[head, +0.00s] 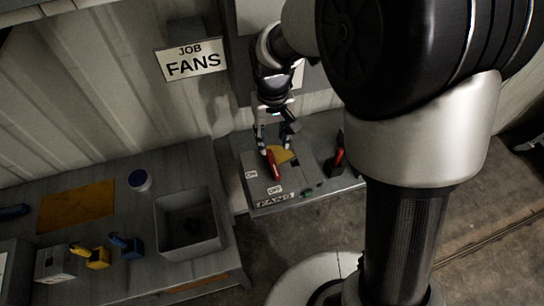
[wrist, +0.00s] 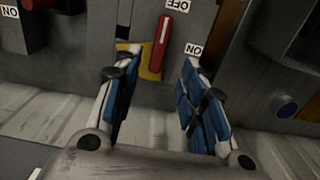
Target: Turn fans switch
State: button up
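The fans switch is a grey box (head: 256,188) with a "FANS" label, on a bench below the "JOB FANS" sign. Its red handle (head: 272,163) lies over a yellow plate (head: 284,154), near the "ON" (head: 251,174) and "OFF" (head: 275,190) labels. My gripper (head: 275,144) is over the far end of the box. In the wrist view my gripper (wrist: 160,60) is open with blue-padded fingers. The red handle (wrist: 162,42) appears between and ahead of the fingertips, nearer the left finger. I see no contact; the depth gap is unclear.
Another red-handled switch (head: 338,160) stands close on the right. On the left bench are an open grey bin (head: 189,248), a blue-lidded tub (head: 139,181), an orange sheet (head: 76,207), a yellow tool (head: 91,257) and a blue tool (head: 127,245). A wall is behind.

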aim_at(273, 162)
notch_tip(273, 162, down, 11)
jog(key=b, duration=0.3)
jog(key=shift+r, duration=0.1)
jog(key=shift+c, duration=0.5)
grip_shut()
